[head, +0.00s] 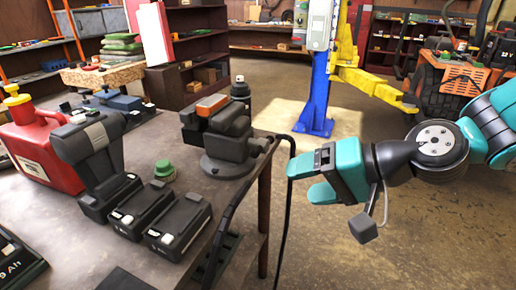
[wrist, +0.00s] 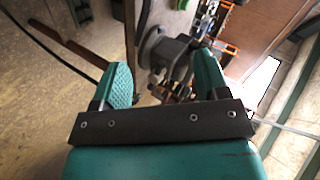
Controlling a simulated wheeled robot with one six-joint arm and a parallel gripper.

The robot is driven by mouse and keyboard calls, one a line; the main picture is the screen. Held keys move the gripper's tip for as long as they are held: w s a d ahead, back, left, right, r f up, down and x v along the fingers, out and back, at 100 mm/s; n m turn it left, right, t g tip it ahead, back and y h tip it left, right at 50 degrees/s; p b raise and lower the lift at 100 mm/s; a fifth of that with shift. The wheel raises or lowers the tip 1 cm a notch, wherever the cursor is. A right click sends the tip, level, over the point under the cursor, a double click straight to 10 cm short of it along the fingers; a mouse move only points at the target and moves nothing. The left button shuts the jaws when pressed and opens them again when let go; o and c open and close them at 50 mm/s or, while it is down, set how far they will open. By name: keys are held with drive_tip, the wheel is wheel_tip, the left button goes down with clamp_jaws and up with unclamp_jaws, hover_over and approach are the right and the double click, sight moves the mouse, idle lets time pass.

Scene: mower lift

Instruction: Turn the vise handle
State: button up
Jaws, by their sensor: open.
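The dark grey vise (head: 228,145) stands on its round base at the right edge of the workbench. An orange and black object and a dark cylinder show at or behind its top. I cannot clearly make out the vise handle; a short dark part (head: 262,144) sticks out on the vise's right side. My gripper (head: 303,180) is open and empty, to the right of the vise and clear of the bench edge. In the wrist view the vise (wrist: 172,52) shows ahead between the two teal fingers, nearer the right one, with no contact visible.
The workbench (head: 150,150) holds several black batteries (head: 176,222), a drill-like tool (head: 90,150), a red canister (head: 42,140) and a green knob-like piece (head: 164,170). A black cable (head: 287,215) hangs beside the bench. A blue lift post (head: 318,95) stands behind.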

sight(262, 150)
drive_tip(key=w+d+f+m+t, duration=0.1)
drive_tip(key=w+f+m+t, duration=0.15)
drive_tip(key=w+m, duration=0.25)
drive_tip(key=w+d+f+m+t, duration=0.1)
drive_tip(key=w+d+m+t, duration=0.1)
drive_tip(key=w+m+t, duration=0.25)
drive_tip(key=shift+g, duration=0.3)
drive_tip(key=p+x, duration=0.6)
drive_tip(key=x, duration=1.1)
drive_tip(key=shift+w+f+p, duration=0.1)
drive_tip(key=shift+w+p, duration=0.1)
drive_tip(key=shift+p, duration=0.1)
drive_tip(key=c, duration=0.9)
